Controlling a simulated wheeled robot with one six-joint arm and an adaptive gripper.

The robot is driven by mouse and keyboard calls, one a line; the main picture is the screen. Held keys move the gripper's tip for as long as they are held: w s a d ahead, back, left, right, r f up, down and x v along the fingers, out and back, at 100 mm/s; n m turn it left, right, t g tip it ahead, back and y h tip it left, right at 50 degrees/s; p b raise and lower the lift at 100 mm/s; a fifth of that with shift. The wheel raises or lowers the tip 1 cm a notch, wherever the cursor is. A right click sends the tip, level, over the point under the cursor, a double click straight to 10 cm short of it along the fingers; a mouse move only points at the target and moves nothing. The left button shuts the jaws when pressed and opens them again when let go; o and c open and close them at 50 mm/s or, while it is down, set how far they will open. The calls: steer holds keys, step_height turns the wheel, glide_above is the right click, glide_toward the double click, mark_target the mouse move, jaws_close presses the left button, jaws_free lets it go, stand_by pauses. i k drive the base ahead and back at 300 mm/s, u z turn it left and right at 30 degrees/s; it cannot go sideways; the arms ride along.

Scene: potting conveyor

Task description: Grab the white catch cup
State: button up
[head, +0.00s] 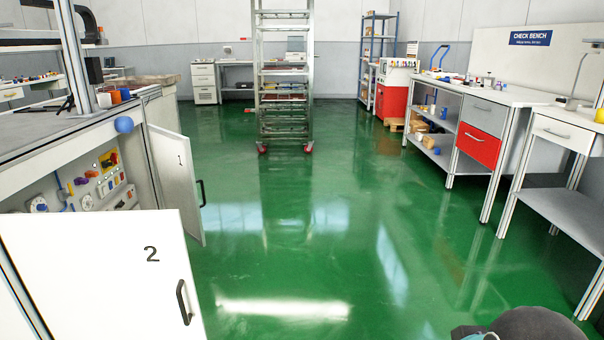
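A small white cup-like thing (104,100) stands at the right edge of the left bench (40,128), beside an orange cup-like thing (115,97). It is small in view, and I cannot tell for sure that it is the catch cup. My gripper is not in view. Only a dark rounded part, likely of my own arm, shows at the bottom right edge.
Cabinet doors marked 1 (178,180) and 2 (110,285) stand open on the left, jutting into the aisle. A wheeled rack (284,95) stands ahead. Benches line the right. The green floor (310,240) between is clear.

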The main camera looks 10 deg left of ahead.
mark_target(104, 99)
steer(key=u, duration=0.15)
steer(key=i, duration=1.5)
steer(key=u, duration=1.45)
steer(key=i, duration=1.95)
steer(key=u, duration=0.4)
